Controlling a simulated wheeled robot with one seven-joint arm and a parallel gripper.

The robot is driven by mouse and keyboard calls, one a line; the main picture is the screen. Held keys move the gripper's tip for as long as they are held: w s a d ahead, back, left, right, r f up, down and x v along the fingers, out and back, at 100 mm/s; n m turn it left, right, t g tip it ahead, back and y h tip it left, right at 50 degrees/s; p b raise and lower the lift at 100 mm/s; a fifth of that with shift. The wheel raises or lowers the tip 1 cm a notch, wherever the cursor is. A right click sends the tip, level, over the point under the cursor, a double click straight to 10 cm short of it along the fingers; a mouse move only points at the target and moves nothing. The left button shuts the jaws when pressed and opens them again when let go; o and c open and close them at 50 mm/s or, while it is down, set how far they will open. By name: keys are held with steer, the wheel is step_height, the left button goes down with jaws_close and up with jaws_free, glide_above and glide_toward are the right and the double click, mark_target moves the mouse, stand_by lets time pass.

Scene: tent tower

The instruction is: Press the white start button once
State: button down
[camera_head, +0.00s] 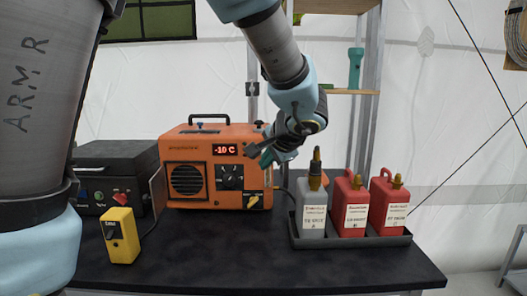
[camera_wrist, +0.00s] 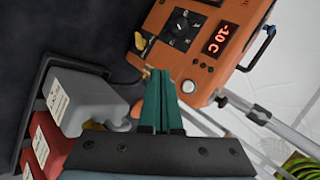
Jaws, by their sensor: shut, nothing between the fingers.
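The orange heater-like unit (camera_head: 190,147) stands on the dark table with a lit "-10 C" display, a dial and a speaker-like grille. It also shows in the wrist view (camera_wrist: 236,22). A pale, round button (camera_wrist: 188,86) shows on its panel in the wrist view, just right of my fingertips; it is probably the white start button. My gripper (camera_wrist: 160,74) has teal fingers closed together and empty, close to the panel; whether they touch it I cannot tell. In the head view my gripper (camera_head: 267,157) is at the unit's right front edge and hides part of it.
A dark tray (camera_head: 350,243) with a grey bottle (camera_head: 312,212) and two red bottles (camera_head: 351,205) stands right of the unit. A yellow box (camera_head: 121,236) and a dark box (camera_head: 111,165) stand left. The front of the table is clear.

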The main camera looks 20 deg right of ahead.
mark_target(262, 150)
steer(key=shift+w, duration=0.1)
steer(key=w+d+p, duration=0.3)
steer(key=w, duration=0.4)
steer(key=shift+w+d+p, duration=0.3)
steer(key=shift+w+d, duration=0.05)
steer(key=shift+w, duration=0.05)
steer(key=shift+w, duration=0.15)
stand_by(1.8)
steer(key=shift+w+d, duration=0.15)
steer(key=shift+w, duration=0.1)
steer(key=shift+w+d, duration=0.2)
steer(key=shift+w, duration=0.15)
stand_by(0.8)
steer(key=shift+s+b, duration=0.1)
steer(key=shift+b, duration=0.2)
steer(key=shift+s+a+b, duration=0.4)
steer(key=shift+s+b, duration=0.15)
steer(key=shift+s, duration=0.1)
